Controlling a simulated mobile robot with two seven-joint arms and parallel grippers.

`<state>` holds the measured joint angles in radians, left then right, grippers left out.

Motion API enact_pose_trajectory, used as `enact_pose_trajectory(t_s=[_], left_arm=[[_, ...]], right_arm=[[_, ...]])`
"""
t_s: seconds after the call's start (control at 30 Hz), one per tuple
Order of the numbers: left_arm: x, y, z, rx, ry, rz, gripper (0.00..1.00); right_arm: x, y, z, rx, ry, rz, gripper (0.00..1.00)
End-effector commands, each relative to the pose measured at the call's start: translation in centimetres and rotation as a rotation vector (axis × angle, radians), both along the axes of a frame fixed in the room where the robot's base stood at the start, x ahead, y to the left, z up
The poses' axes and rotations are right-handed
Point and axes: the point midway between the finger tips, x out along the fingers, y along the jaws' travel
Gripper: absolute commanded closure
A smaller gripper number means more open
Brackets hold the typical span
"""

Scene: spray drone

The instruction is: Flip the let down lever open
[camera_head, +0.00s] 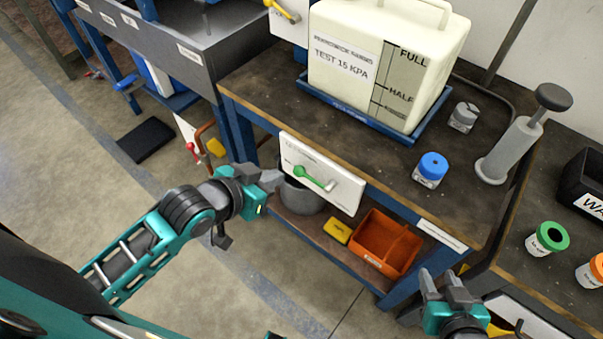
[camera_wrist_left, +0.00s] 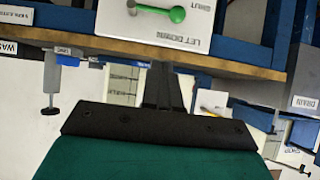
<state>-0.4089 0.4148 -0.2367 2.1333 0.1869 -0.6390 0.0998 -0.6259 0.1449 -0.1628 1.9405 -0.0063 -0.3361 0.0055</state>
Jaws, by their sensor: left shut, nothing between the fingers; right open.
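The let down lever (camera_head: 312,178) is a green handle on a white panel (camera_head: 347,196) fixed to the bench's front edge. Its round knob is at the left end and its pivot at the right. The wrist view shows the lever (camera_wrist_left: 160,11) upside down at the top, on the panel marked LET DOWN (camera_wrist_left: 200,42), with SHUT beside the knob. My left gripper (camera_head: 274,181) is shut and empty, just left of the panel and apart from the knob; it also shows in the left wrist view (camera_wrist_left: 162,80). My right gripper (camera_head: 456,284) is open and empty at the lower right.
A cream tank (camera_head: 350,85) stands in a blue tray on the bench (camera_head: 270,92). Below the panel are a grey bucket (camera_head: 302,199), a yellow block (camera_head: 337,230) and an orange bin (camera_head: 386,243).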

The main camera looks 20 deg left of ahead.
Motion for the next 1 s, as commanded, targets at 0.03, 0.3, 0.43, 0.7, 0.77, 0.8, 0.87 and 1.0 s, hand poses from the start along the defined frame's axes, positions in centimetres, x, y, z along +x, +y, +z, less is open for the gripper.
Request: enact_pose_trajectory(t_s=[0.03, 0.3, 0.43, 0.7, 0.77, 0.8, 0.87, 1.0], left_arm=[[0.1, 0.0, -0.1, 0.0, 0.0, 0.0, 1.0], [2.7, -0.9, -2.0, -0.001, -0.002, 0.001, 1.0], [5.0, -1.7, -3.6, -0.002, -0.002, 0.002, 1.0], [8.1, -3.0, -7.3, 0.0, 0.003, 0.001, 1.0], [8.2, -3.0, -8.0, 0.0, 0.002, 0.001, 1.0], [8.3, -3.0, -8.5, 0.001, 0.002, 0.0, 1.0], [8.4, -3.1, -8.9, 0.0, 0.0, 0.0, 1.0], [8.5, -3.1, -9.5, 0.0, 0.001, 0.0, 1.0]], right_arm=[[0.0, 0.0, 0.0, 0.0, 0.0, 0.0, 0.57], [0.0, 0.0, -0.8, 0.001, 0.0, -0.001, 0.57], [0.0, 0.1, -1.4, 0.001, 0.0, -0.001, 0.57], [0.0, 0.1, -2.7, 0.004, 0.001, -0.001, 0.57], [0.0, 0.1, -2.9, 0.004, 0.002, -0.001, 0.57], [0.0, 0.1, -3.0, 0.004, 0.004, -0.002, 0.57], [0.0, 0.2, -3.1, 0.005, 0.007, -0.002, 0.57], [0.0, 0.3, -3.1, 0.007, 0.009, 0.001, 0.57]])
